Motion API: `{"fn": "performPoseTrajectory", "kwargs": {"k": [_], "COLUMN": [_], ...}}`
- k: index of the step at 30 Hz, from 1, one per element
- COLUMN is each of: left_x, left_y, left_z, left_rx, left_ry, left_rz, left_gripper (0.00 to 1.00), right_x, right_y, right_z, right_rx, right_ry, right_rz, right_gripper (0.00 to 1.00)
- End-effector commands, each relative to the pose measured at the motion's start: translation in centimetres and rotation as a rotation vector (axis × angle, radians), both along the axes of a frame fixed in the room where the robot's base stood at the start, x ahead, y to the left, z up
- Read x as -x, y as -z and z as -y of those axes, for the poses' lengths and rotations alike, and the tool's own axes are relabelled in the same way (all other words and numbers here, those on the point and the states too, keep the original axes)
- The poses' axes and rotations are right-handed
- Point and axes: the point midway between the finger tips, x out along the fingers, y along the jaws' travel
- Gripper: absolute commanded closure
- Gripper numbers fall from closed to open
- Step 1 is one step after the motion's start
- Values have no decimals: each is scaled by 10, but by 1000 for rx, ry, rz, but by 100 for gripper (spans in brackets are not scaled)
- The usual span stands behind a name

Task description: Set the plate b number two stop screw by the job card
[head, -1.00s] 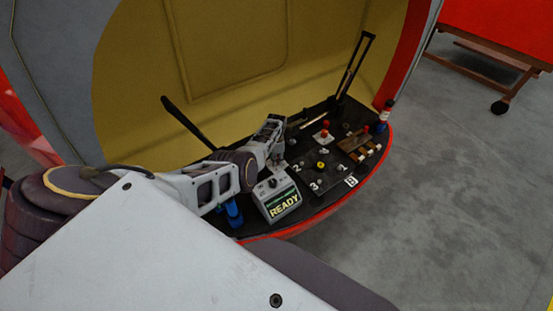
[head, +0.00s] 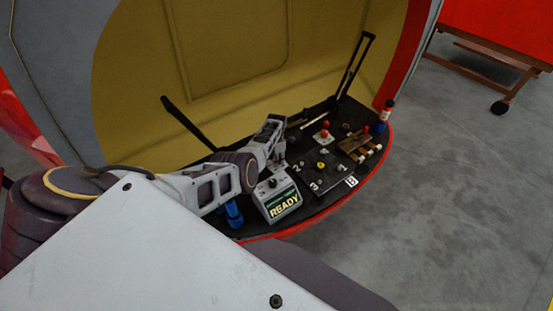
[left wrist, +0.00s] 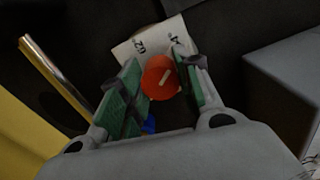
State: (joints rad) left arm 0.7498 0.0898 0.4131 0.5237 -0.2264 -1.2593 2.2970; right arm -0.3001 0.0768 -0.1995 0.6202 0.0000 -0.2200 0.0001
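My left gripper (head: 274,128) reaches over the black bench, behind the grey READY box. A white card (left wrist: 148,42) with partly hidden marks lies beyond. The dark plate with a B label (head: 351,182) is right of the box, with numbers 2 and 3 and a yellow piece (head: 321,165). Its number two screw is too small to make out. My right gripper is not in view.
The READY box (head: 278,197) stands beside the plate. A red-knobbed white piece (head: 323,136), a brown block (head: 354,144) and a red-and-blue bottle (head: 386,112) stand farther right. A blue cylinder (head: 233,213) is under my arm. Black posts rise behind.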

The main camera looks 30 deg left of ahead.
Motion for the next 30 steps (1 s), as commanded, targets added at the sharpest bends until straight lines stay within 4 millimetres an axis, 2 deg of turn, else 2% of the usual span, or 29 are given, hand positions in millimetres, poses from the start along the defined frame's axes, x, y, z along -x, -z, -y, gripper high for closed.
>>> {"fn": "performPoseTrajectory", "kwargs": {"k": [1,4,20,30], "left_x": [0,0,0,-1], "left_y": [-1,0,-2,-17], "left_z": [0,0,0,0], "left_rx": [0,-1,0,-1], "left_ry": [0,0,1,1], "left_rz": [1,1,0,1], "left_gripper": [58,45,45,45], "right_x": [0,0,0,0], "right_y": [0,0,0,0], "right_z": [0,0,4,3], "right_rx": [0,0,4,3], "right_ry": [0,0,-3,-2], "right_rz": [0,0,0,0], "right_gripper": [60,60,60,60]}}
